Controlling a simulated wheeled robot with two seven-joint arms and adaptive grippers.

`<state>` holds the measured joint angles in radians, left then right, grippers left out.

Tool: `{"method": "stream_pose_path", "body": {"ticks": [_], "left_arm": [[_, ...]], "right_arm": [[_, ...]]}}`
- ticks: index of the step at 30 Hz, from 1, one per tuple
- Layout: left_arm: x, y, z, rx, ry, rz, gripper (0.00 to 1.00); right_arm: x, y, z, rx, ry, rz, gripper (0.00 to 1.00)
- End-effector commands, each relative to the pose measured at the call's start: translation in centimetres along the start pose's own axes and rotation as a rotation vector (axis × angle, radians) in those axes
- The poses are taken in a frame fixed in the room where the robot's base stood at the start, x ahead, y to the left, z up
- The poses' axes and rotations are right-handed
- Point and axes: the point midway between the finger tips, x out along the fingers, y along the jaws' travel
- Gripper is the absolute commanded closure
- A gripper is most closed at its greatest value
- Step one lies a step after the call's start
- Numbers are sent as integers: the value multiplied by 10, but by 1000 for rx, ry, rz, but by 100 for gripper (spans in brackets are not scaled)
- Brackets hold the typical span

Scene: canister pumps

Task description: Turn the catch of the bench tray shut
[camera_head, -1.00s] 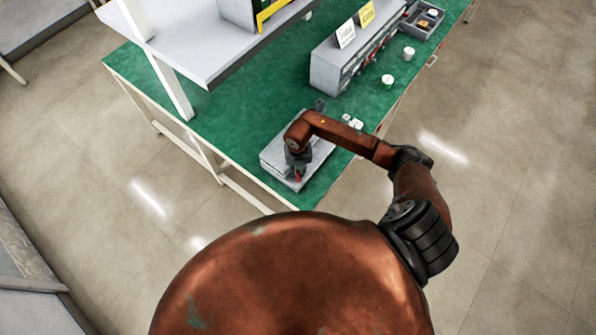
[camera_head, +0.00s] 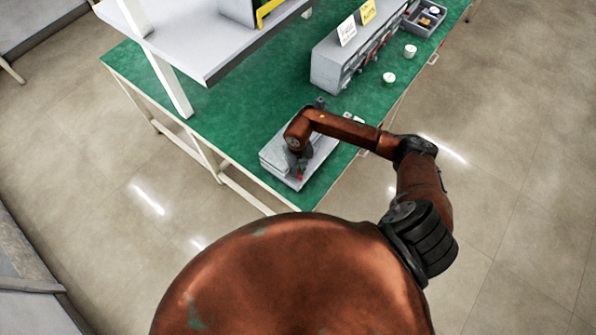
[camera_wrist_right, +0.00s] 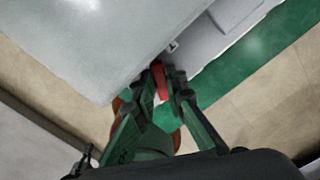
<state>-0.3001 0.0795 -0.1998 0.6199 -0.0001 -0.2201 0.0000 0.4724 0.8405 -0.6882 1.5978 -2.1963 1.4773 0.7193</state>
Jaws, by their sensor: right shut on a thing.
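The bench tray (camera_head: 272,158) is a grey, flat box at the near corner of the green bench. It also shows large and grey in the right wrist view (camera_wrist_right: 95,45). The catch (camera_wrist_right: 159,82) is a small red piece at the tray's edge; in the head view it shows as a red spot (camera_head: 300,177). My right gripper (camera_wrist_right: 162,88) is shut on the catch, one finger on each side. In the head view my right gripper (camera_head: 298,168) reaches down over the tray's near edge. How far the catch is turned is hard to tell. My left gripper is not seen.
The green bench (camera_head: 235,110) has free room left of the tray. A grey block with cards (camera_head: 325,72) stands farther back. White canisters (camera_head: 389,78) stand near the bench's right edge, and a parts tray (camera_head: 424,18) lies beyond. A grey shelf (camera_head: 205,45) overhangs at left.

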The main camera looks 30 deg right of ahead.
Motion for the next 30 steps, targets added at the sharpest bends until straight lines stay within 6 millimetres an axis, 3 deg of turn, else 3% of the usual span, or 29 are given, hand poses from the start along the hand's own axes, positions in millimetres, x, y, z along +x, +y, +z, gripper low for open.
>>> {"method": "stream_pose_path", "body": {"ticks": [15, 30], "left_arm": [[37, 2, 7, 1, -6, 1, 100], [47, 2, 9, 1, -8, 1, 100]], "right_arm": [[1, 1, 1, -400, -3, -2, 100], [-1, 3, 1, -533, -4, -1, 100]]}}
